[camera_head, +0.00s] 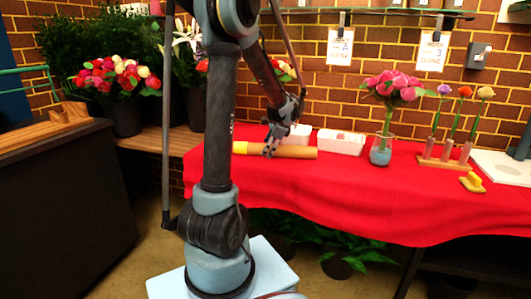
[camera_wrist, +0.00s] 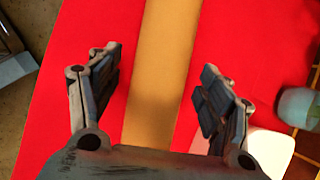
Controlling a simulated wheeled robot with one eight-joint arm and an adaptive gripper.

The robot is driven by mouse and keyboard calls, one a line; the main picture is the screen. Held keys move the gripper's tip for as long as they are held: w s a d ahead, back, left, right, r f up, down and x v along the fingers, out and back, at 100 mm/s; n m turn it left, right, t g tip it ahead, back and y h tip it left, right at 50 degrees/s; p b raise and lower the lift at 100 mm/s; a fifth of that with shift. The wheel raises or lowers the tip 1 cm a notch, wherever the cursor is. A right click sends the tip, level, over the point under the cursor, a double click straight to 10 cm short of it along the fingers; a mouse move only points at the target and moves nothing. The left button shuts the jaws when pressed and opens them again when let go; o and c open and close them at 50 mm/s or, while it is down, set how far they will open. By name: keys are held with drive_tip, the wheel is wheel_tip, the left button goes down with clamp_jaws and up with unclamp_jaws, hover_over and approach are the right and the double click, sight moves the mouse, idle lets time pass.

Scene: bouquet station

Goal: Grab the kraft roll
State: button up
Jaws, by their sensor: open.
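The kraft roll (camera_head: 295,152) is a tan-brown cylinder with a yellow end, lying lengthwise on the red-covered table (camera_head: 340,190) near its left end. In the wrist view the roll (camera_wrist: 163,75) runs from the top edge down between my fingers. My gripper (camera_head: 270,148) is at the roll, over its left half. In the wrist view my gripper (camera_wrist: 162,82) is open, one finger on each side of the roll, with red cloth showing between each finger and the roll. The roll's lower part is hidden by my gripper's body.
White trays (camera_head: 341,142) stand just behind the roll. A glass vase (camera_head: 381,151) with pink flowers stands to the right, then a wooden rack (camera_head: 444,163) of flower tubes and a yellow item (camera_head: 473,182). The cloth in front of the roll is clear.

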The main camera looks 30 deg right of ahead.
drive_tip(key=shift+w+f, duration=0.15)
drive_tip(key=shift+f, duration=0.1)
drive_tip(key=shift+c, duration=0.4)
drive_tip(key=c, duration=1.6)
